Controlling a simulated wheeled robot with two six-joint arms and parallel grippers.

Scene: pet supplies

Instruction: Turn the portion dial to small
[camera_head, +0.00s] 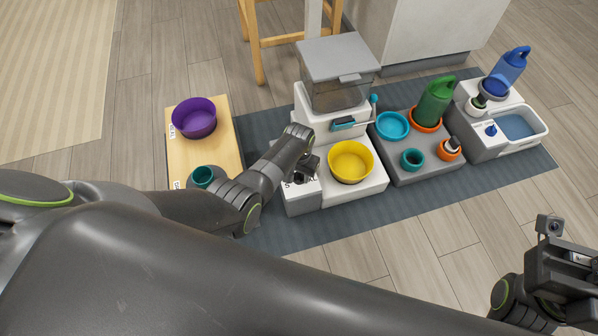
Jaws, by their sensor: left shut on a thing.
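The feeder (340,75) is a white unit with a grey lidded hopper, standing on the dark mat. A yellow bowl (351,162) sits on its base. The portion dial panel is at the base's front left, with partly covered lettering (299,181). My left gripper (304,172) is at this panel, pointing down, shut on the dial. The dial itself is mostly hidden by the gripper, so I cannot read where it points. My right gripper (566,268) is at the lower right, away from the feeder; its fingers do not show clearly.
A wooden board (215,157) with a purple bowl (194,117) and teal cup (202,176) is at left. A grey tray (424,168) holds a teal bowl, cups and a green bottle (435,103). A water unit (490,143) with a blue bottle stands far right. A stool is behind.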

